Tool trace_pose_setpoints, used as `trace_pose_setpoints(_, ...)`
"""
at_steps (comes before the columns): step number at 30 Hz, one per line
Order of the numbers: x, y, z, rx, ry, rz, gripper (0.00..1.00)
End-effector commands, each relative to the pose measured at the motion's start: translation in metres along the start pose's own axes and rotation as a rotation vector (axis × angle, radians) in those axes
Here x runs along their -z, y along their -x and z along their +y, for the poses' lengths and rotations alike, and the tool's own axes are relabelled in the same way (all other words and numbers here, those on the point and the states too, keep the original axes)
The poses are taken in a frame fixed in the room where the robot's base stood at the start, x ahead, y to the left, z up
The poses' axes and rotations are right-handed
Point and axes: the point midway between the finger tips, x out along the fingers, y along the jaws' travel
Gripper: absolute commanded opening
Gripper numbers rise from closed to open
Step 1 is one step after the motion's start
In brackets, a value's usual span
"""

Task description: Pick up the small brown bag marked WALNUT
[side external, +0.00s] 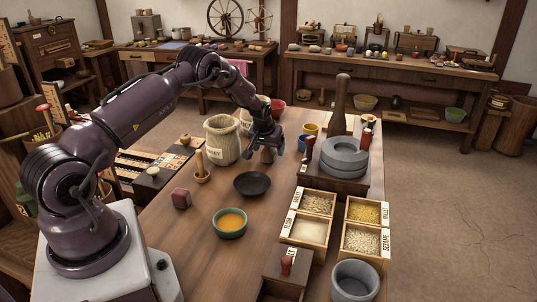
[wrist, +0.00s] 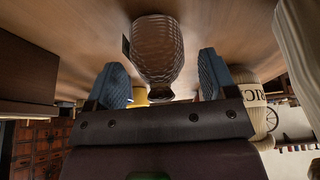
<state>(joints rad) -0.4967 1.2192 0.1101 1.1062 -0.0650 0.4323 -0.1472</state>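A small brown bag (wrist: 157,50) with a ribbed surface and narrowed neck shows in the wrist view, upside down there, between my fingers. No WALNUT lettering is readable; a dark tag-like edge shows at its left side. In the side view a small brown shape (side external: 268,156), seemingly the same bag, stands on the table just below my gripper (side external: 267,140), partly hidden by it. In the wrist view my gripper (wrist: 162,80) is open, one blue finger on each side of the bag's neck, with a visible gap on both sides.
A large pale sack (side external: 222,139) stands left of my gripper. A lettered sack (wrist: 252,92) shows right in the wrist view. A dark plate (side external: 252,184), a green bowl (side external: 230,223) and a grey stone quern (side external: 343,158) share the table (side external: 190,258).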

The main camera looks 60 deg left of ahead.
Motion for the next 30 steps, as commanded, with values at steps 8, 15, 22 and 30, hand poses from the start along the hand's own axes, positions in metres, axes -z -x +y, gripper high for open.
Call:
trace_pose_setpoints(8,0.000,0.001,0.000,0.000,0.000,0.001,0.23)
trace_pose_setpoints(15,0.001,0.002,0.000,0.000,0.000,0.001,0.23)
trace_pose_setpoints(22,0.008,0.018,0.000,0.000,0.000,0.003,0.23)
trace_pose_setpoints(30,-0.001,0.077,-0.004,0.000,0.001,0.003,0.23)
